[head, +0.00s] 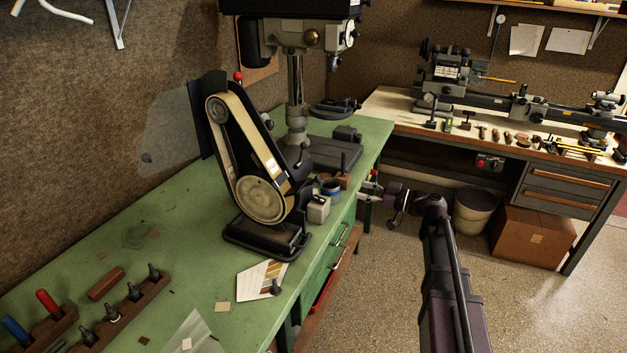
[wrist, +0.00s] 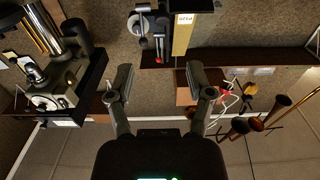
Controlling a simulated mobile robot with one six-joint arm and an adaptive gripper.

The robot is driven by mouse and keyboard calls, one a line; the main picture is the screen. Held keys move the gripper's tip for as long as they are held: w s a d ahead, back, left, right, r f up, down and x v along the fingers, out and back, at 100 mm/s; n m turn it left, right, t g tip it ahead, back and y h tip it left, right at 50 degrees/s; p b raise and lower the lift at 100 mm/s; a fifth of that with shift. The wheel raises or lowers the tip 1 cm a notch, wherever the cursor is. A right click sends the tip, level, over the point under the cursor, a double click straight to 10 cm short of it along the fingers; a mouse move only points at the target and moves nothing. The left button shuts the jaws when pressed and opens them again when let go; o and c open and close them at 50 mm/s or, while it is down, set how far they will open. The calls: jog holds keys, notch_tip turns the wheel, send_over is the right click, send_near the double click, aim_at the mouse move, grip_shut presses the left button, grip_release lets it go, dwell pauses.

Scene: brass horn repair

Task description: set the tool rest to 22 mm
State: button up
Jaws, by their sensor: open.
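The belt grinder (head: 262,198) stands upright on the green bench, its tan belt (head: 235,125) running over two wheels. A dark part (head: 299,168) juts out on the belt's right side; I cannot tell whether it is the tool rest, and no millimetre scale is readable. In the wrist view a tan belt (wrist: 183,34) with printed marking shows at the top, with metal parts and a red knob (wrist: 159,36) beside it. My gripper (head: 368,188) is right of the grinder, off the bench's front edge. In the wrist view its fingers (wrist: 160,85) are wide apart and empty.
A drill press (head: 297,85) stands behind the grinder. A card (head: 262,281) and a tool rack (head: 125,310) lie nearer. A lathe bench (head: 400,108) is at back right.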

aim_at(321, 180)
jog(key=shift+w+a, duration=0.1)
jog(key=shift+a, duration=0.1)
jog(key=shift+x, duration=6.75)
jog(key=shift+f, duration=0.1)
